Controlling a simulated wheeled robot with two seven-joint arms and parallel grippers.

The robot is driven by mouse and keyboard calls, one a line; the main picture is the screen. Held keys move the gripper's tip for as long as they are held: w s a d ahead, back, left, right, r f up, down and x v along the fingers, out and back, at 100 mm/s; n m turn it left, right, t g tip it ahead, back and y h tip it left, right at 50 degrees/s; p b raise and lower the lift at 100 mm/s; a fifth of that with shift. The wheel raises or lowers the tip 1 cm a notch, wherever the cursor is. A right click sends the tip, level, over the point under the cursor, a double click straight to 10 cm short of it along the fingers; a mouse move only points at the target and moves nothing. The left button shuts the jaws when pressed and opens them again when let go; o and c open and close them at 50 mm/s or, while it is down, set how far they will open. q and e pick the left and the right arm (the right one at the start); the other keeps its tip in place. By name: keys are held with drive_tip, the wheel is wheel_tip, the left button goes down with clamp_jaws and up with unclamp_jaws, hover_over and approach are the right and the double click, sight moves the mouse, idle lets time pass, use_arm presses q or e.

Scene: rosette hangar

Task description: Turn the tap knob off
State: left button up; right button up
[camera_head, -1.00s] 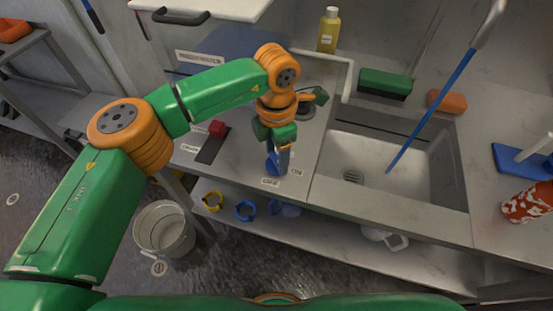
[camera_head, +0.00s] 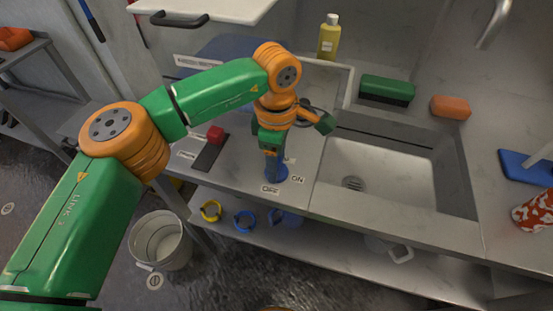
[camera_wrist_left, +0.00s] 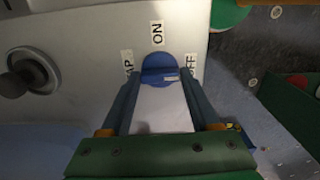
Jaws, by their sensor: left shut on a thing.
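The blue tap knob (camera_head: 278,174) is on the counter left of the sink. It also shows in the left wrist view (camera_wrist_left: 160,62), with a pale mark on its right side towards the OFF label (camera_wrist_left: 192,66). The ON label (camera_wrist_left: 157,33) is beyond it and the TAP label is to its left. My left gripper (camera_head: 272,158) points down and is shut on the knob's raised grip, one finger on each side in the left wrist view (camera_wrist_left: 160,84). The grey tap (camera_head: 495,22) hangs over the sink, with no blue stream below it. My right gripper is out of view.
The sink basin (camera_head: 395,172) is empty, with a drain at its left. A red-handled switch (camera_head: 215,134) stands left of the knob. A yellow bottle (camera_head: 328,40), a green block (camera_head: 387,89) and an orange sponge (camera_head: 450,107) are behind. A bucket (camera_head: 160,240) stands below.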

use_arm(q)
drive_tip(key=shift+m, duration=0.3)
drive_tip(key=o, duration=1.4)
drive_tip(key=shift+c, duration=0.2)
wheel_tip(320, 180, up, 7)
drive_tip(key=shift+r, duration=0.15)
